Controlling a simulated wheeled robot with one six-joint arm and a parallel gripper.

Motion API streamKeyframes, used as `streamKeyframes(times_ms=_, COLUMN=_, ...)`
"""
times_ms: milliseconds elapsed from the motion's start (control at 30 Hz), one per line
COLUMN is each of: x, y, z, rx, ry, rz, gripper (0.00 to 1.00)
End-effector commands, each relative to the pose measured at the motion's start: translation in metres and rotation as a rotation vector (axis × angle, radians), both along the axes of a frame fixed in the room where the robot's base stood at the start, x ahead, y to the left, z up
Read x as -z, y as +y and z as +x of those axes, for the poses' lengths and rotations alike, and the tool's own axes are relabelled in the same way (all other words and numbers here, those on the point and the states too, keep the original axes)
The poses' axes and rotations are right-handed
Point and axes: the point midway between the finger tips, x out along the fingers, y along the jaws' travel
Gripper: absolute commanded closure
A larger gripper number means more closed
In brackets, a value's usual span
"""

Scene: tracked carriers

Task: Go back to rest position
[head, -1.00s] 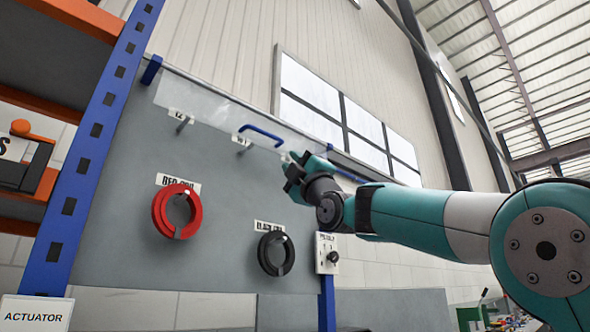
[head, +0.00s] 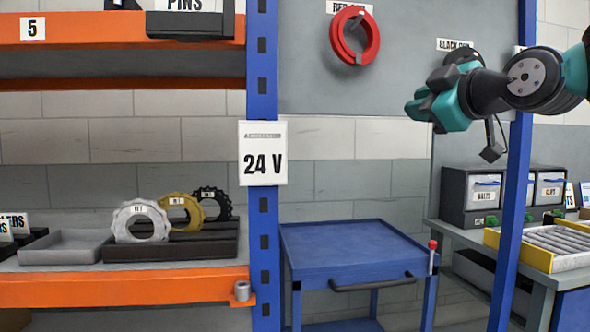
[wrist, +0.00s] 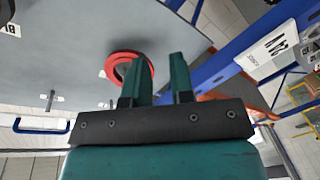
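My gripper (head: 437,108) is raised at the right of the head view, in front of the grey panel and above the blue cart. In the wrist view my gripper (wrist: 158,82) shows two teal fingers standing apart with nothing between them. A red ring (head: 355,35) hangs on the panel; it also shows behind the left finger in the wrist view (wrist: 115,62). The black ring under its label (head: 455,45) is mostly hidden behind my arm.
A blue cart (head: 350,250) with an empty top stands below. A blue post (head: 263,215) carries a 24 V sign. The left orange shelf (head: 120,288) holds several gears and a grey tray (head: 65,247). At right, a bench (head: 470,238) holds bins and a yellow tray of rollers (head: 555,240).

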Motion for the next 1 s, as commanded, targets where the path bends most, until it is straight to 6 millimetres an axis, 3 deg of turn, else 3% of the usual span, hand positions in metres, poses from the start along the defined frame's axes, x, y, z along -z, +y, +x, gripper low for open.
streamKeyframes(times_ms=33, x=0.036, y=0.016, z=-0.012, rx=-0.036, ry=0.137, rz=0.042, gripper=0.78)
streamKeyframes(times_ms=100, x=0.085, y=0.034, z=-0.033, rx=-0.067, ry=0.342, rz=0.104, gripper=0.78)
streamKeyframes(times_ms=167, x=0.126, y=0.048, z=-0.056, rx=-0.082, ry=0.518, rz=0.145, gripper=0.78)
streamKeyframes(times_ms=300, x=0.207, y=0.069, z=-0.122, rx=-0.068, ry=0.901, rz=0.206, gripper=0.78)
streamKeyframes(times_ms=400, x=0.249, y=0.074, z=-0.168, rx=-0.029, ry=1.123, rz=0.219, gripper=0.78)
streamKeyframes(times_ms=600, x=0.305, y=0.071, z=-0.252, rx=0.084, ry=1.471, rz=0.197, gripper=0.78)
streamKeyframes(times_ms=700, x=0.326, y=0.065, z=-0.292, rx=0.159, ry=1.619, rz=0.167, gripper=0.78)
streamKeyframes(times_ms=767, x=0.296, y=0.065, z=-0.288, rx=0.159, ry=1.609, rz=0.175, gripper=0.78)
streamKeyframes(times_ms=1000, x=0.234, y=0.065, z=-0.287, rx=0.156, ry=1.604, rz=0.175, gripper=0.78)
